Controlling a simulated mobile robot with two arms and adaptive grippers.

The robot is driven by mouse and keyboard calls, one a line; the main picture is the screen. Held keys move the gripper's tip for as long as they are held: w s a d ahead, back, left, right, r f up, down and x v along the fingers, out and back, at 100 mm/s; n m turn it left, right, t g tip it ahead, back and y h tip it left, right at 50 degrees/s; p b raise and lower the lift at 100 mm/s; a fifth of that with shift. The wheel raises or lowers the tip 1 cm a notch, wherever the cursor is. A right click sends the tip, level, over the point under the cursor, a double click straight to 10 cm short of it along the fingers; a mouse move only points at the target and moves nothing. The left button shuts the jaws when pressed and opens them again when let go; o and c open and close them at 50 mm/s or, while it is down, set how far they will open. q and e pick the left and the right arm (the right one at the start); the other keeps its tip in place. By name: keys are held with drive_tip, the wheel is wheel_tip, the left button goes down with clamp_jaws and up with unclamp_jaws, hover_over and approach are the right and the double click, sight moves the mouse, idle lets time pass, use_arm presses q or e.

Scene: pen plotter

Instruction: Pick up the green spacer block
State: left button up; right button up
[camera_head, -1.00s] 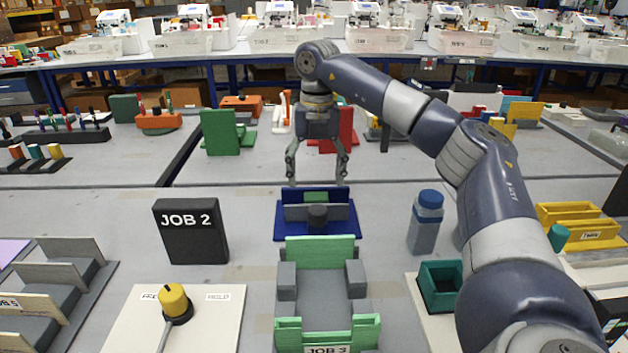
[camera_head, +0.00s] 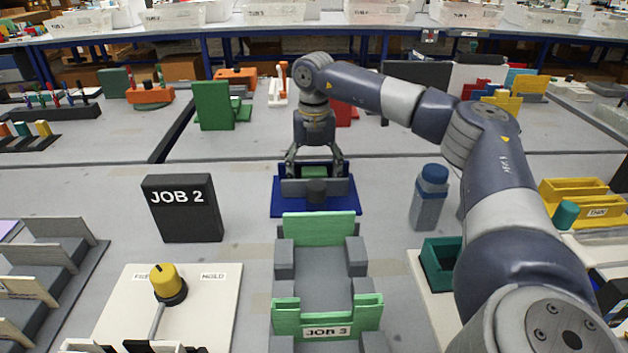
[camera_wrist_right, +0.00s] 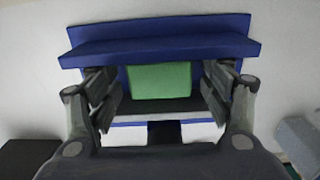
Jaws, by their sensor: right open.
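The green spacer block (camera_head: 314,172) sits in the blue holder (camera_head: 283,208), behind a grey bar with a dark round knob. In the right wrist view the block (camera_wrist_right: 160,81) lies between my two fingers, against the blue holder's (camera_wrist_right: 160,48) back part. My right gripper (camera_head: 314,171) is open, pointing down, with one finger on each side of the block. A gap shows between each finger and the block in the wrist view, where the gripper (camera_wrist_right: 160,100) also shows. My left gripper is not in view.
A light green and grey JOB 3 fixture (camera_head: 325,280) stands in front of the blue holder. A black JOB 2 block (camera_head: 183,210) stands left, and a blue-capped bottle (camera_head: 428,198) stands right. A dark green stand (camera_head: 213,105) is behind on the left.

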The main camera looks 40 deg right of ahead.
drive_tip(key=shift+f, duration=0.45)
drive_tip(key=shift+c, duration=0.3)
drive_tip(key=c, duration=1.1)
drive_tip(key=shift+r, duration=0.1)
